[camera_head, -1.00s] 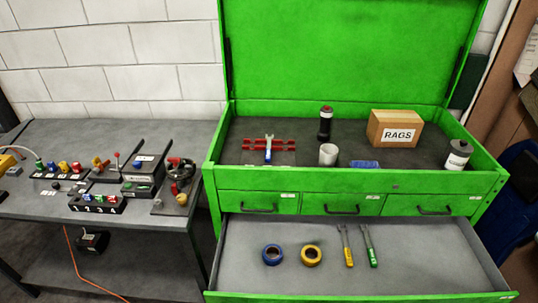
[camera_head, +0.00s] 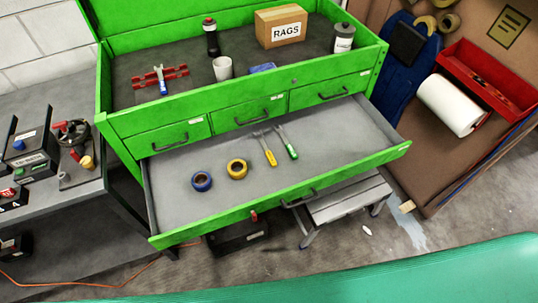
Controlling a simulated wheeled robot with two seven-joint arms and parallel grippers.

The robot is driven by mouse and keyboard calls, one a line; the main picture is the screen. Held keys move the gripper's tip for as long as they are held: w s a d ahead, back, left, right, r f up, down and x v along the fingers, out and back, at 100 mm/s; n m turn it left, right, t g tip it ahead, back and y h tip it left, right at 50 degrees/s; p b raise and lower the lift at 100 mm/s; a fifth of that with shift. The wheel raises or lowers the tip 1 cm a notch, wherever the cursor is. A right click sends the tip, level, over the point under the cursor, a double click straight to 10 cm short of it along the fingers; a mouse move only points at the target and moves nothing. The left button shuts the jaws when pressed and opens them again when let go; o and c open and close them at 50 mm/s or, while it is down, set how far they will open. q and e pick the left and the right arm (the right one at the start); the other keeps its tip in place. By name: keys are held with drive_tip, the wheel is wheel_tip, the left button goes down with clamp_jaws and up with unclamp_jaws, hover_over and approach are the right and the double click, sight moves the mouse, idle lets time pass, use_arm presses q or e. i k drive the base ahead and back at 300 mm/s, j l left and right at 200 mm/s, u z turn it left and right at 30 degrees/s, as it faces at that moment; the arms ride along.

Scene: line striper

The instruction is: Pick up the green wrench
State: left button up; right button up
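The green wrench (camera_head: 288,144) has a green handle and a grey metal head. It lies flat in the open lower drawer (camera_head: 185,221) of the green tool chest, right of centre. A similar wrench with a yellow handle (camera_head: 268,151) lies close beside it on the left. Neither of my grippers is in view, and nothing touches the green wrench.
A blue tape roll (camera_head: 202,181) and a yellow tape roll (camera_head: 237,169) lie left of the wrenches. The upper tray holds a rags box (camera_head: 281,27), a cup (camera_head: 222,68) and bottles. A grey step stool (camera_head: 345,199) stands below the drawer. A workbench (camera_head: 80,211) stands at left.

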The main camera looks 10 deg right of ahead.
sight(290, 150)
drive_tip(key=i+u, duration=0.25)
drive_tip(key=i, duration=0.25)
drive_tip(key=i+u, duration=0.25)
drive_tip(key=i, duration=0.25)
drive_tip(key=k+z, duration=0.25)
drive_tip(key=k+l+z, duration=0.25)
drive_tip(key=i+j, duration=0.1)
